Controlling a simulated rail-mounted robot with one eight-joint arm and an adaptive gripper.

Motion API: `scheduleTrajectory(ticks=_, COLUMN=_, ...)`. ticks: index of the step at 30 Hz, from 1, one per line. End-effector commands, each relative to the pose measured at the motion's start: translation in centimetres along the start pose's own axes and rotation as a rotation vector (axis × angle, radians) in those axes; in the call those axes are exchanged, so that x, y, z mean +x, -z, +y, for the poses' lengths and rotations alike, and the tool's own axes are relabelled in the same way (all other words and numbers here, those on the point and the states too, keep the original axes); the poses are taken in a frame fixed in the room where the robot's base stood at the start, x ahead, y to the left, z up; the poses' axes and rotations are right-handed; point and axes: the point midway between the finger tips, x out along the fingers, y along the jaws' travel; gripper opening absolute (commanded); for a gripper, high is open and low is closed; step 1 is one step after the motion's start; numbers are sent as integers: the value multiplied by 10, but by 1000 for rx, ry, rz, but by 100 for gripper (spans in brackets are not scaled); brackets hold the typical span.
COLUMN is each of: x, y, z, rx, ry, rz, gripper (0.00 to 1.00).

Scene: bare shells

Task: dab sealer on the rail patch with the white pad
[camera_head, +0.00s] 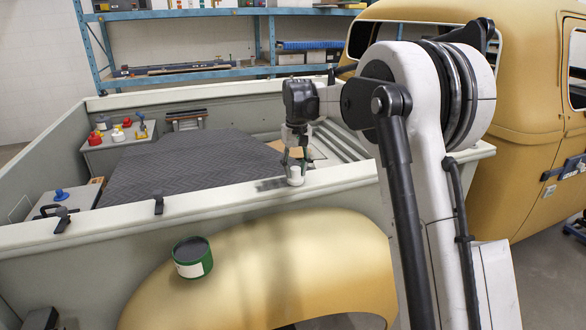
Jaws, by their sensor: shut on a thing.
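My gripper (293,161) is above the near side rail (215,197) of the truck bed, pointing down. It is shut on a white pad (296,177), a small pale block. The pad is at the rail's top, at the right end of a dark grey smear, the rail patch (268,184). I cannot tell whether the pad touches the rail or is just above it. A green can (193,266) with a white label and a dark top surface, perhaps the sealer, stands on the yellow fender below the rail.
Black clamps (158,203) sit on the rail left of the patch. Inside the bed lie a dark ribbed mat (190,168) and boxes with red, yellow and blue-topped items (117,133). The yellow cab (510,130) stands at right. Blue shelving (190,70) is behind.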

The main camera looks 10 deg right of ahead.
Motion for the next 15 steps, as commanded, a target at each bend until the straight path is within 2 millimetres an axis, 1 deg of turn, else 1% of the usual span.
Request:
scheduleTrajectory(ticks=1, x=1, y=-5, z=0, rx=0, ry=0, rz=0, gripper=2)
scheduleTrajectory(ticks=8, x=1, y=-26, z=-1, rx=-1, ry=0, rz=0, gripper=2)
scheduleTrajectory(ticks=10, x=-10, y=-24, z=-1, rx=-1, ry=0, rz=0, gripper=2)
scheduleTrajectory(ticks=12, x=-26, y=-24, z=-1, rx=-1, ry=0, rz=0, gripper=2)
scheduleTrajectory(ticks=15, x=-34, y=-24, z=-2, rx=-1, ry=0, rz=0, gripper=2)
